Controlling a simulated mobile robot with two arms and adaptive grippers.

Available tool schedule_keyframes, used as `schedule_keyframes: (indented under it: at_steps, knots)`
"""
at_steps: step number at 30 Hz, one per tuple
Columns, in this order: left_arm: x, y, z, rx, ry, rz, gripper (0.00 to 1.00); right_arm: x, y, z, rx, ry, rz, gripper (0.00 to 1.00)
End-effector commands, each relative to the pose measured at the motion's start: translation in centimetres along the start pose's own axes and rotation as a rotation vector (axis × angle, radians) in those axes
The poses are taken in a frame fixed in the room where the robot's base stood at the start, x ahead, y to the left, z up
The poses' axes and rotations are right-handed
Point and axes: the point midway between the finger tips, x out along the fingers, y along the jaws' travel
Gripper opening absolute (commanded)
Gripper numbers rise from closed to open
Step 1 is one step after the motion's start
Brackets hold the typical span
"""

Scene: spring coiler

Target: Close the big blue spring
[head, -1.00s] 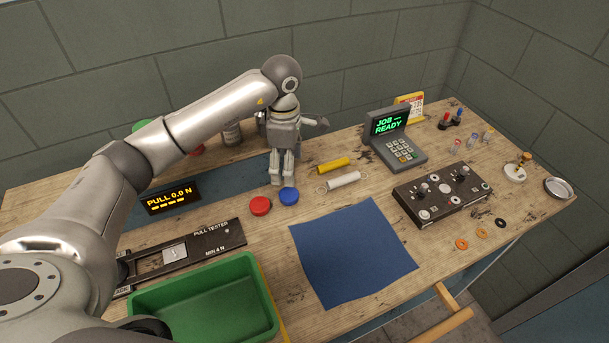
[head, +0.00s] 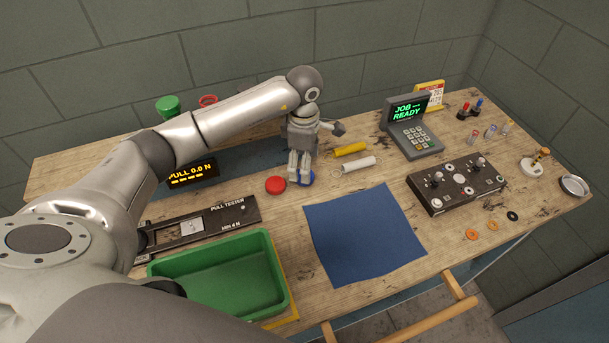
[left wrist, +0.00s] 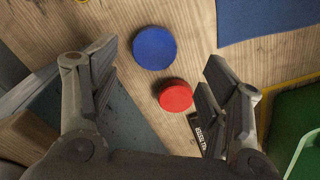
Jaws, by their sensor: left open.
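My left gripper (head: 300,178) is open and empty, pointing down above the table beside two round discs. The blue disc (head: 307,178) is partly hidden behind its fingers in the head view. In the left wrist view the blue disc (left wrist: 154,48) and the red disc (left wrist: 175,95) lie between the open fingers (left wrist: 160,78), seen from above and apart from them. The red disc (head: 276,185) is just left of the fingers in the head view. I cannot make out a big blue spring. A yellow spring-like cylinder (head: 350,150) and a white one (head: 359,163) lie right of the gripper.
A blue mat (head: 365,235) lies in front, right of a green bin (head: 280,262). The pull tester (head: 235,212) is behind the bin. A control box (head: 458,193) and a terminal (head: 413,130) stand at the right. A green container (head: 168,106) stands at the back left.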

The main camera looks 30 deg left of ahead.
Motion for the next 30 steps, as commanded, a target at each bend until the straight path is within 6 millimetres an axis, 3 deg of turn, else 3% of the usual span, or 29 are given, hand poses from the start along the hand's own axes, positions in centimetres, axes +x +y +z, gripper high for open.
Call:
schedule_keyframes:
  at_steps: [6, 12, 18, 28, 30]
  knots:
    - [0.4, 0.1, 0.1, 0.000, -0.001, -0.003, 0.71, -0.6, 0.0, 0.1, 0.000, -0.002, -0.001, 0.40]
    - [3.0, 0.5, 0.1, -0.001, 0.000, -0.006, 0.71, -2.2, -0.1, 0.1, 0.000, -0.005, -0.001, 0.40]
    - [5.0, 0.6, 0.0, -0.001, -0.001, -0.001, 0.71, -2.5, -0.1, 0.1, 0.000, -0.006, -0.002, 0.40]
    - [5.2, 0.7, 0.0, 0.000, 0.000, 0.000, 0.71, -2.4, -0.1, 0.2, 0.001, -0.007, -0.002, 0.40]
    - [5.2, 0.7, 0.0, 0.000, 0.000, 0.000, 0.63, -2.4, -0.1, 0.2, 0.001, -0.007, -0.002, 0.40]
